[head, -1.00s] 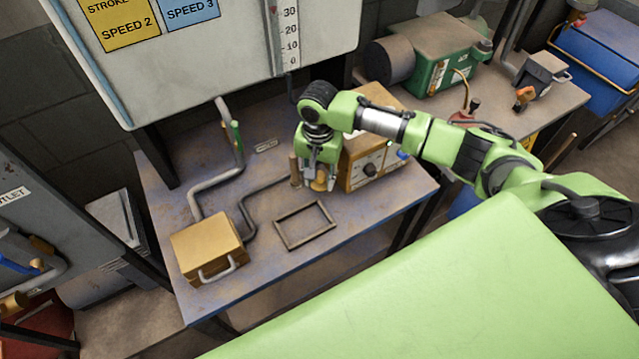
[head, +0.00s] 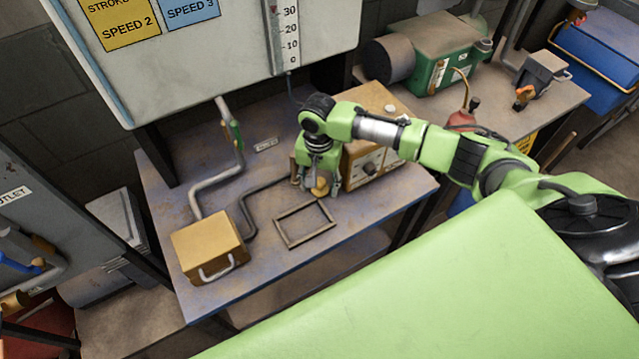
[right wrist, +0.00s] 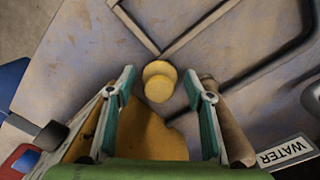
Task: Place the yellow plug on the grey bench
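The yellow plug (head: 320,188) stands on the worn grey bench (head: 320,262), close to a corner of a thin metal frame. My right gripper (head: 316,184) is above it with its fingers spread, one on each side. In the right wrist view, the plug (right wrist: 159,82) shows its round top and a wider part behind it. It lies between the open fingertips (right wrist: 159,76) with clear gaps on both sides. My left gripper does not show in either view.
The metal frame (head: 279,233) lies flat on the bench. A tan box (head: 209,248) with a handle is at the front left. A control box with knobs (head: 372,168) stands close to my right gripper. A bent dark pipe (head: 245,214) lies left of it.

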